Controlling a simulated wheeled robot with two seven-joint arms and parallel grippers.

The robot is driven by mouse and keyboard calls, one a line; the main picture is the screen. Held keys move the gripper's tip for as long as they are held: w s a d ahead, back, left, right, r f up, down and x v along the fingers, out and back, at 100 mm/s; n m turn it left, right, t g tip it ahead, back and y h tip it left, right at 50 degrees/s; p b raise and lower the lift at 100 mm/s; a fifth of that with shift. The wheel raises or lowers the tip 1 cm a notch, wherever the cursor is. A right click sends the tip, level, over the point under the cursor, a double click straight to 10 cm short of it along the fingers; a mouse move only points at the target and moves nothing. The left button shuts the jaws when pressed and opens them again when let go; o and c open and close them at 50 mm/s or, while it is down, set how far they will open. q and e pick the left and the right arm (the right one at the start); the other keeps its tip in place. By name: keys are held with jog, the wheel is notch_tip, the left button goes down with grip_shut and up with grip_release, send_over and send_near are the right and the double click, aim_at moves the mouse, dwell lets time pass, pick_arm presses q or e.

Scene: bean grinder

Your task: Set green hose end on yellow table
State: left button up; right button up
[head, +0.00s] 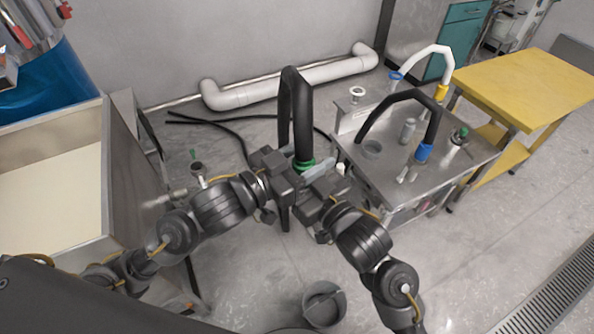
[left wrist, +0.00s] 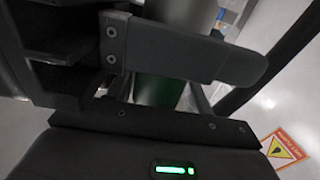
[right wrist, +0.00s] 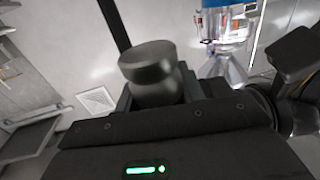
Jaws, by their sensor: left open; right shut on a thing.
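The green hose end (head: 304,164) is a green collar on a thick black hose (head: 296,110) that arches up in the head view. It is held above the floor, left of the steel table. My right gripper (head: 314,182) is shut on the hose end from the right; the right wrist view shows a dark cylinder (right wrist: 150,75) at its jaws. My left gripper (head: 286,176) is open close beside it on the left, and the green part (left wrist: 158,90) shows behind a finger in the left wrist view. The yellow table (head: 525,85) stands at the far right, its near top clear.
A steel table (head: 450,165) with a blue-ended black hose (head: 423,152) and small fittings stands between my grippers and the yellow table. A white hose (head: 430,52) arches at its back. A steel bin (head: 75,250) is at left, a grey bucket (head: 324,303) on the floor in front.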

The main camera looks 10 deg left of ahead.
pick_arm(q)
jog(key=shift+s+d, duration=0.25)
jog(key=shift+d, duration=0.05)
